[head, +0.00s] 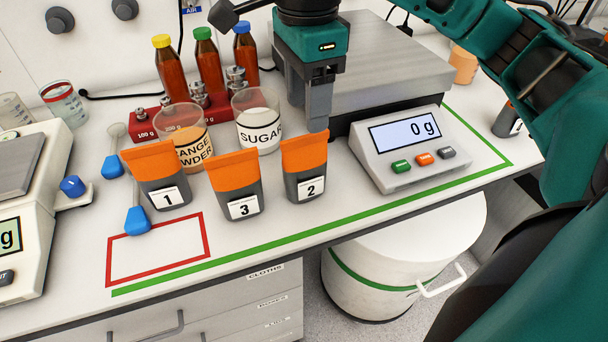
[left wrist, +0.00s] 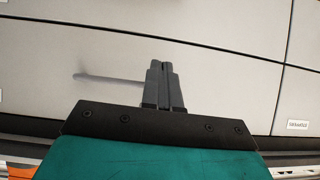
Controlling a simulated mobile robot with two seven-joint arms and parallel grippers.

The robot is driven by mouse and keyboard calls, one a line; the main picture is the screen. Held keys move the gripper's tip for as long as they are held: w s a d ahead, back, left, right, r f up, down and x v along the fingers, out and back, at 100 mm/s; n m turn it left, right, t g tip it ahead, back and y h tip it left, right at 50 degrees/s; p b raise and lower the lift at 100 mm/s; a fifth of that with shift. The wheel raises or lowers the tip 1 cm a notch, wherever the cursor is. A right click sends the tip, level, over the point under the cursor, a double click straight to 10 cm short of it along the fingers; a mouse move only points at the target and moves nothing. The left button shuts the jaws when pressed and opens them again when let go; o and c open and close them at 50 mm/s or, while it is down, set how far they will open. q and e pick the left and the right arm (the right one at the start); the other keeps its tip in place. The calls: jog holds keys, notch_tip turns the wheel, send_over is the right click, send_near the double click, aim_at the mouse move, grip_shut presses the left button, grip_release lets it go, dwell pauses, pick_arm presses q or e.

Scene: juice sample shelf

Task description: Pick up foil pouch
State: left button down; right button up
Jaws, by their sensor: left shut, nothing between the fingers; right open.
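Three foil pouches with orange tops and grey bottoms stand in a row on the bench: pouch 1 (head: 157,175), pouch 3 (head: 235,185) and pouch 2 (head: 304,168). My right gripper (head: 318,125) points down just above and behind the top of pouch 2; whether it touches the pouch I cannot tell. Its jaws are open, seen nearly edge-on, with nothing visibly held. My left gripper (left wrist: 163,70) shows in the left wrist view, shut and empty, in front of light drawer fronts. It is not in the head view.
A scale reading 0 g (head: 408,133) stands right of pouch 2. Cups of orange powder (head: 182,128) and sugar (head: 257,112) stand close behind the pouches. Blue-ended scoops (head: 137,220) lie at the left. The red-outlined area (head: 155,250) is mostly clear.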

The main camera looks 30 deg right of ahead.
aim_at(305, 147)
jog(key=f, duration=0.9)
jog(key=shift+w, duration=0.2)
jog(key=shift+c, duration=0.2)
grip_shut()
